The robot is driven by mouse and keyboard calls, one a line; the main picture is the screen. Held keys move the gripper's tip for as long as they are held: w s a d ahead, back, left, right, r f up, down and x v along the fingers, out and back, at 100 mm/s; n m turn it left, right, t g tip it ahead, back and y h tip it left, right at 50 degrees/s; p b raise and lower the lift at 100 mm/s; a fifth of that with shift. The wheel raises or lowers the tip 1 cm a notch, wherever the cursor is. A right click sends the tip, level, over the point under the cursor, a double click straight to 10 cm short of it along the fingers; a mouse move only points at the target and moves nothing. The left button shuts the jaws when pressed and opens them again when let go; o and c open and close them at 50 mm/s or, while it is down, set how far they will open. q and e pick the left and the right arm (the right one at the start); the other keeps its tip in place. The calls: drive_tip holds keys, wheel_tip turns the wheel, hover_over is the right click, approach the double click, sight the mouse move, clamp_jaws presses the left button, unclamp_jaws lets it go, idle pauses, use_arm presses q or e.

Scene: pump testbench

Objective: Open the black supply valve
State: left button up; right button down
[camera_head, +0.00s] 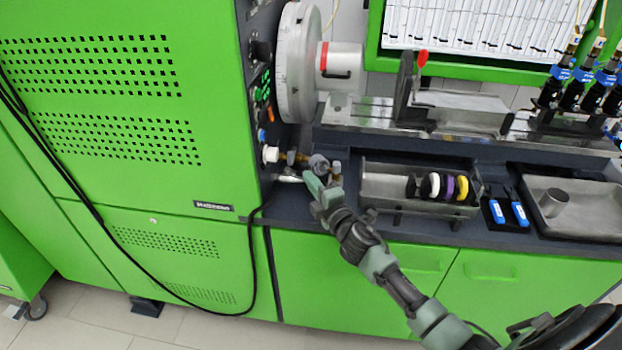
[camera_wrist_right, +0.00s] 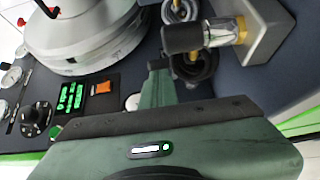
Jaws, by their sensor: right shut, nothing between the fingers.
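The supply valve shows in the head view as a small dark knob (camera_head: 318,163) on brass fittings, low on the bench beside the green cabinet. In the right wrist view its black cylindrical handle (camera_wrist_right: 182,38) lies sideways, with a brass-coloured fitting (camera_wrist_right: 238,28) at its right end. My right gripper (camera_head: 312,180) is shut and empty, just below the knob. In the right wrist view my right gripper's fingertips (camera_wrist_right: 160,66) are right by the handle's lower left end; I cannot tell whether they touch it. My left gripper is not in view.
A large grey wheel-like housing (camera_head: 298,62) stands above the valve. A white knob (camera_head: 270,154) is on its left. A metal tray (camera_head: 385,187) with coloured rings is close on the right, and blue-handled tools (camera_head: 520,213) lie beyond. A black cable (camera_head: 90,215) hangs across the green cabinet.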

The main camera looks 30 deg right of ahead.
idle(0.3)
drive_tip(key=shift+w+d, duration=0.25)
drive_tip(key=shift+d, duration=0.3)
drive_tip(key=shift+w+d, duration=0.25)
drive_tip(key=shift+d, duration=0.25)
drive_tip(key=shift+s, duration=0.1)
